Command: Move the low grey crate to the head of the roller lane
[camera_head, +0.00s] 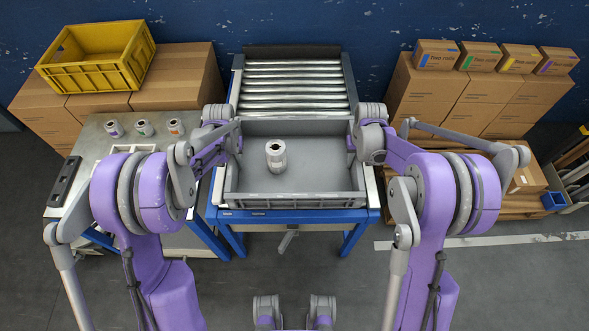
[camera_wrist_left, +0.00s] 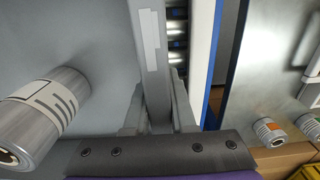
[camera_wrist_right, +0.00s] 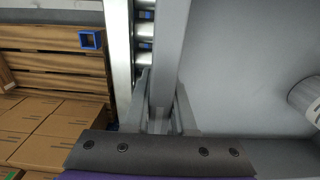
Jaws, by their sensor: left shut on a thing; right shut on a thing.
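The low grey crate (camera_head: 250,182) sits at the near end of the roller lane (camera_head: 293,85), on the blue-framed stand. One silver roll with a white label (camera_head: 276,156) stands inside it, left of centre; the roll (camera_wrist_left: 40,115) also shows in the left wrist view. My left gripper (camera_head: 236,142) is shut on the crate's left wall, and its fingers straddle the wall (camera_wrist_left: 153,60) in the left wrist view. My right gripper (camera_head: 352,142) is shut on the crate's right wall, which shows between its fingers in the right wrist view (camera_wrist_right: 168,60). The fingertips are partly hidden in the head view.
Bare rollers lie beyond the crate, ending at a dark backstop (camera_head: 291,51). A grey side table (camera_head: 95,150) at left holds several small rolls. A yellow crate (camera_head: 98,56) sits on cartons at back left. Cartons on a pallet (camera_head: 480,100) stand at right.

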